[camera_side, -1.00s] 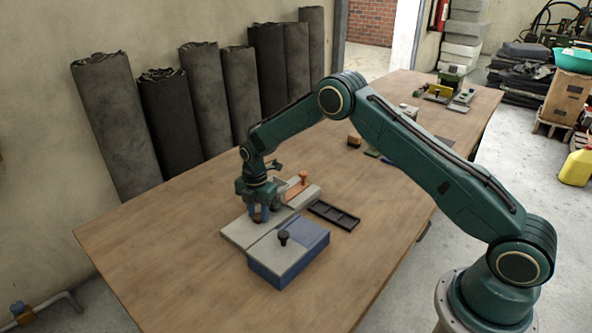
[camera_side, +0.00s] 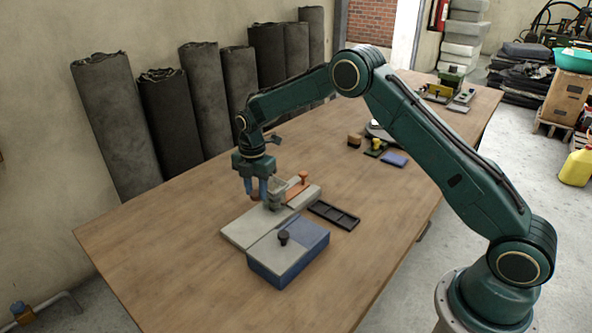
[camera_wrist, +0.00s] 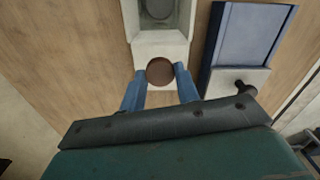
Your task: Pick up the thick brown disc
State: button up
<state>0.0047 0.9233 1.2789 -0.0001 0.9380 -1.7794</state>
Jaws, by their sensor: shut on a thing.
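The thick brown disc (camera_wrist: 160,71) is between the two blue fingertips of my gripper (camera_wrist: 160,80) in the wrist view. In the side view, my gripper (camera_side: 256,193) is shut on the disc (camera_side: 255,197), whose brown edge shows small between the blue fingers. The fingers point down and hold the disc above the grey fixture (camera_side: 238,234). The fingers partly hide the disc in the side view.
An upright grey block (camera_side: 277,193) and an orange-knobbed part (camera_side: 303,178) stand close right of my gripper. A blue-and-grey box (camera_side: 290,262) with a black knob (camera_side: 283,237) is in front. A black tray (camera_side: 333,215) lies right. The table's left is clear.

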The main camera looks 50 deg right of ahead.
aim_at(257, 193)
notch_tip(257, 193, up, 12)
dwell(0.4)
jog(key=shift+f, duration=0.2)
dwell(0.4)
jog(key=s+f+m, duration=0.5)
jog(key=s+m, duration=0.3)
jog(key=m, duration=0.2)
jog(key=s+f+m, duration=0.6)
jog(key=s+m, duration=0.3)
jog(key=m, duration=0.1)
jog(key=shift+s+a, duration=0.15)
jog(key=shift+s, duration=0.15)
jog(key=shift+w, duration=0.1)
